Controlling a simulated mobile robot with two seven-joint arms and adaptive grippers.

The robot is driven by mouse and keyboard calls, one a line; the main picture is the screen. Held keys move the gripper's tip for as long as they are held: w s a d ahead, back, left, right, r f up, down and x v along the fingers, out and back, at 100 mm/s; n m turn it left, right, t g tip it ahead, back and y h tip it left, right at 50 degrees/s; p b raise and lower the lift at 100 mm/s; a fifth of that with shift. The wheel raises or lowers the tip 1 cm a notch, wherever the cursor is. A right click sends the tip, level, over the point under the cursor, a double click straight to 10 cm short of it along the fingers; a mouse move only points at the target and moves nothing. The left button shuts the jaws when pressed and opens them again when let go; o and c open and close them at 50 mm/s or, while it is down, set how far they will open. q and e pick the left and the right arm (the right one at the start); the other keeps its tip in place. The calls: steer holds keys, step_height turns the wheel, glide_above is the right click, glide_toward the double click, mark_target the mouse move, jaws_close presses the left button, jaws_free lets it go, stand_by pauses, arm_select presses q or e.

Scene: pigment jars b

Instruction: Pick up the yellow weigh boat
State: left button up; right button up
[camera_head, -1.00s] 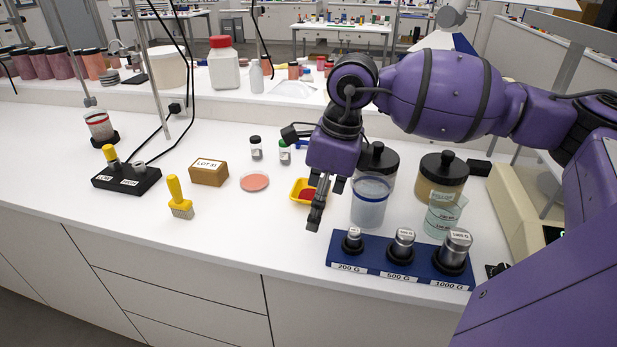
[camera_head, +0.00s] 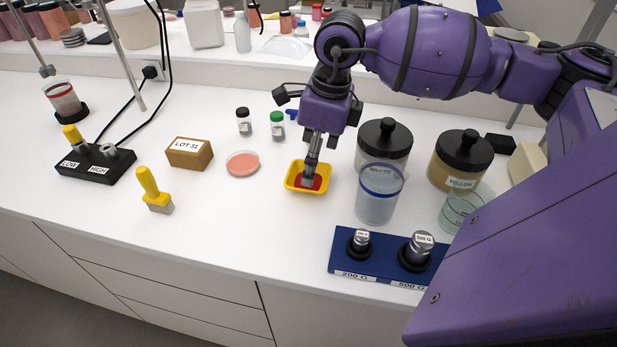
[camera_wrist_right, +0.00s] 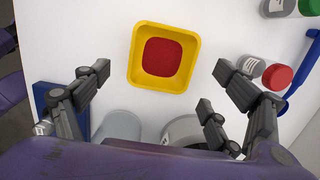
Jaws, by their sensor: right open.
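The yellow weigh boat (camera_head: 295,186) is a small square tray with red powder in it, standing on the white bench near the middle of the head view. In the right wrist view the weigh boat (camera_wrist_right: 136,62) lies at the top middle, just beyond and between the open fingers. My right gripper (camera_head: 311,182) points down over the weigh boat and hides part of it in the head view. In the wrist view my right gripper (camera_wrist_right: 161,68) is open, with nothing between its fingers. My left gripper is in neither view.
A clear beaker (camera_head: 377,205), a black-lidded white jar (camera_head: 384,142) and a blue weight block (camera_head: 342,262) stand right of the boat. Two vials (camera_head: 277,127) stand behind it. A pink dish (camera_head: 243,163) and a LOT 31 box (camera_head: 189,154) are left. The bench in front is clear.

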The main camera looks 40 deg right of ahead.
steer(key=f, duration=0.2)
steer(key=w+f, duration=0.1)
steer(key=f, duration=0.1)
steer(key=shift+a, duration=0.25)
steer(key=shift+c, duration=0.5)
steer(key=c, duration=0.8)
